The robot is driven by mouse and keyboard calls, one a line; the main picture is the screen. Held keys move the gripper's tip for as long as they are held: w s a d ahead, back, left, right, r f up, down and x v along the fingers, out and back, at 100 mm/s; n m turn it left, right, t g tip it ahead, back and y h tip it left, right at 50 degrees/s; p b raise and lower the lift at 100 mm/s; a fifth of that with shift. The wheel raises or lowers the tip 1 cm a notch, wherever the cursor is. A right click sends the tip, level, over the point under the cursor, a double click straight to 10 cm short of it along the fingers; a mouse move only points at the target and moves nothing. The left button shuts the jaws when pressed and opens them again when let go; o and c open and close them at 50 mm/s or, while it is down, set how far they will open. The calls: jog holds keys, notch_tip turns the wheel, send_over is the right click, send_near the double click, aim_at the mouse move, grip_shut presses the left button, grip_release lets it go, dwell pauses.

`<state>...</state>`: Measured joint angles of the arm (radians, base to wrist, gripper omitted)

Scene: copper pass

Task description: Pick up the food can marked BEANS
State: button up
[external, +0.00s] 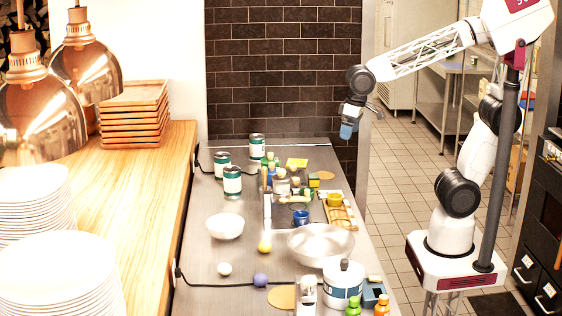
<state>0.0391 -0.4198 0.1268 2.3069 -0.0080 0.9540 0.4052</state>
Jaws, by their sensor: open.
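Several food cans with teal and white labels stand upright toward the far left part of the steel counter (215,275). One can (232,182) is nearest, a second can (222,163) stands just behind it to the left, and a third can (257,146) stands farther back. Their label words are too small to read, so I cannot tell which is marked BEANS. My gripper (347,131) hangs above the counter's right edge, pointing down. It is open and empty, well to the right of the cans and apart from them.
A white bowl (225,226), a large metal bowl (321,244) and a white and blue pot (343,283) stand on the counter. Plate stacks (62,275) and wooden trays (134,115) stand on the left wooden shelf.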

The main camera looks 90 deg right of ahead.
jog(key=w+d+f+m+g, duration=0.15)
jog(key=w+m, duration=0.25)
jog(key=w, duration=0.6)
jog(key=w+d+f+m+t, duration=0.1)
jog(key=w+d+m, duration=0.15)
jog(key=w, duration=0.75)
jog(key=m+g, duration=0.2)
jog(key=m, duration=0.6)
send_near(233, 169)
jog(key=shift+t, duration=0.25)
jog(key=f, duration=0.5)
jog(key=shift+s+d+f, duration=0.25)
jog(key=shift+s+d, duration=0.05)
jog(key=shift+s, duration=0.1)
jog(key=shift+w+f, duration=0.2)
jog(key=shift+w, duration=0.05)
jog(key=shift+f, duration=1.3)
jog(key=shift+w+f, duration=0.2)
jog(key=shift+f, duration=2.4)
